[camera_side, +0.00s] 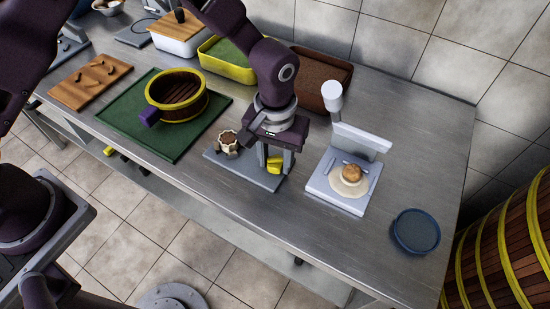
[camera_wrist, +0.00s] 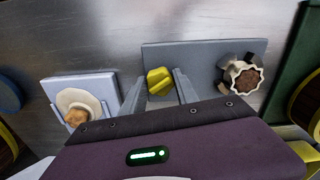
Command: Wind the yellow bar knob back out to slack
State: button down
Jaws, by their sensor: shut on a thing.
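The yellow bar knob (camera_side: 274,165) sits on the right part of a grey base plate (camera_side: 232,168). My gripper (camera_side: 276,163) points down over it, with its fingers on either side of the knob. In the wrist view the knob (camera_wrist: 158,82) shows between the two fingertips (camera_wrist: 160,85), and the gripper is shut on it. The knob's bar looks slanted there. The yellow knob's lower part is hidden.
A white press-like stand with a round bun (camera_side: 351,172) is close on the right. A blue round dish (camera_side: 416,231) lies farther right. A yellow-rimmed steamer (camera_side: 177,95) sits on a green mat (camera_side: 215,107) at left. Bins stand behind. The front counter strip is clear.

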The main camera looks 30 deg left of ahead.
aim_at(276, 162)
jog(key=shift+n, duration=1)
jog(key=n, duration=0.4)
jog(key=shift+f+n, duration=0.1)
jog(key=shift+n, duration=0.3)
jog(key=n, duration=0.3)
jog(key=c, duration=1.1)
grip_release()
jog(key=shift+r, duration=2.55)
